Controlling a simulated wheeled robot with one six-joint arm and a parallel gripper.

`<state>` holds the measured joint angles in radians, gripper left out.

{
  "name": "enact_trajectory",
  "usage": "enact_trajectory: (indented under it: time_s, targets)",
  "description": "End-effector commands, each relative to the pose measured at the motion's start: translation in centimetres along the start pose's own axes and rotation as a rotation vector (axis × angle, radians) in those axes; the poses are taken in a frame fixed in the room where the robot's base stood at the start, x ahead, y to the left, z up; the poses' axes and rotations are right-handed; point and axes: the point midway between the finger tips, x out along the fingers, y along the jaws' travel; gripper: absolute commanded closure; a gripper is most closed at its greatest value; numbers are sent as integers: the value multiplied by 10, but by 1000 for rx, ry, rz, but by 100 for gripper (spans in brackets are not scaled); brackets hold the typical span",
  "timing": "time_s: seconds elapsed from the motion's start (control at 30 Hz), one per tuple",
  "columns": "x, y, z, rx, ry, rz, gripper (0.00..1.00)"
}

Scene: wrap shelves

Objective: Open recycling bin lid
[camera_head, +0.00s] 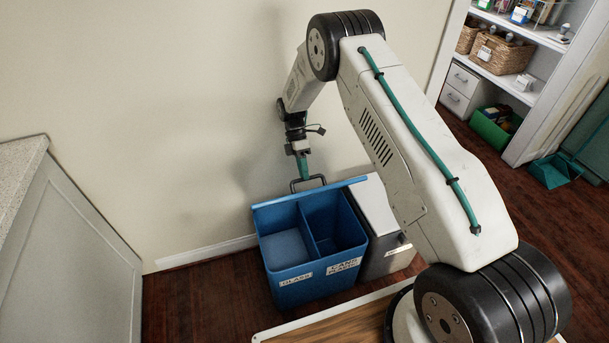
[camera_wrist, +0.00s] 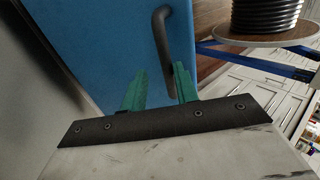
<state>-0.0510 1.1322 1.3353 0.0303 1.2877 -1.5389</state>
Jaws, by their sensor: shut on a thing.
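The blue recycling bin (camera_head: 314,277) stands on the floor by the wall, with labels reading GLASS and CANS on its front. Its lid (camera_head: 312,191) is raised at the back, seen nearly edge-on, and both compartments are uncovered. The lid's dark loop handle (camera_head: 308,179) is on its far side. My gripper (camera_head: 303,176) is behind the raised lid, shut on this handle. In the wrist view, the green fingers of my gripper (camera_wrist: 161,72) stand either side of the handle (camera_wrist: 162,38), with the blue lid (camera_wrist: 95,45) filling the view behind them. The exact contact is partly hidden.
A grey bin with a pale lid (camera_head: 374,212) stands right against the blue bin. The wall (camera_head: 200,130) is close behind my gripper. A grey cabinet (camera_head: 70,250) is at the left, and open shelves (camera_head: 505,85) are at the right. Dark floor is free between.

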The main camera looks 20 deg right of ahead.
Motion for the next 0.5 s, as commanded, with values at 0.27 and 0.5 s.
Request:
enact_trajectory:
  time_s: [0.27, 0.5]
  targets:
    - [3, 6, 0, 0, 2, 16, 100]
    - [3, 6, 0, 0, 1, 16, 66]
